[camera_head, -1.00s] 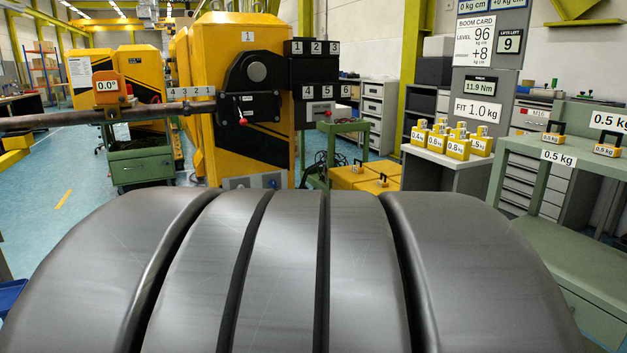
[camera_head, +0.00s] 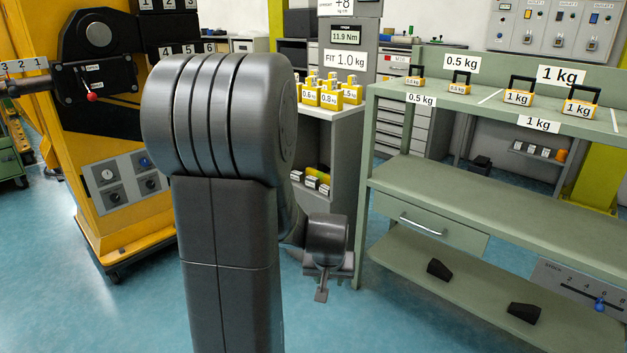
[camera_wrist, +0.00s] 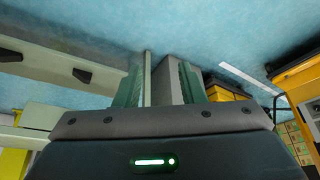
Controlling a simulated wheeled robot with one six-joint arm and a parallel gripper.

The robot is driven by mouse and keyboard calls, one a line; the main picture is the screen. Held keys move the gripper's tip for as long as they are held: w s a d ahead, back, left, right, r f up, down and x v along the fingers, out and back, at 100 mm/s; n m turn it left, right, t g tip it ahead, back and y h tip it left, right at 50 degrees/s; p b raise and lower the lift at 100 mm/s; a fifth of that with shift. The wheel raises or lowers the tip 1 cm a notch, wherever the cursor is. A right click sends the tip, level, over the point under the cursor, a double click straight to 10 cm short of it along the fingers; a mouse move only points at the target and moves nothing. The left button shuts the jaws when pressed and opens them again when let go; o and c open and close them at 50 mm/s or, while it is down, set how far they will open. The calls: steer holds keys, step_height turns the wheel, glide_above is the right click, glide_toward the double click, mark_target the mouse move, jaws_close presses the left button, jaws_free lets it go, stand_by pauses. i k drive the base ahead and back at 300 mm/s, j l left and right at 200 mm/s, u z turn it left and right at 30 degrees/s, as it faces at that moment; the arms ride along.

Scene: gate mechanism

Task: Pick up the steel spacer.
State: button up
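I cannot make out a steel spacer for certain in either current view. My gripper (camera_head: 321,288) hangs low beside the left leg of the green bench, partly hidden by its own wrist in the head view. In the wrist view my gripper (camera_wrist: 162,82) has its two green fingers apart. The grey block and pale post between them look like furniture behind, not something held.
The green bench (camera_head: 470,195) at the right carries black-handled weights (camera_head: 518,97) on top and two black wedges (camera_head: 438,269) on its low shelf. Yellow weights (camera_head: 330,95) stand on a grey cabinet behind. A yellow machine (camera_head: 120,200) is at the left. Blue floor is open.

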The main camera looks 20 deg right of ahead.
mark_target(312, 182)
steer(key=i+j+z, duration=0.1)
steer(key=i+z, duration=0.15)
steer(key=i, duration=0.45)
steer(key=i+j+z, duration=0.25)
steer(key=i, duration=0.5)
steer(key=i+j+z, duration=0.3)
steer(key=i, duration=0.35)
steer(key=i+j+z, duration=0.25)
steer(key=i+j, duration=0.4)
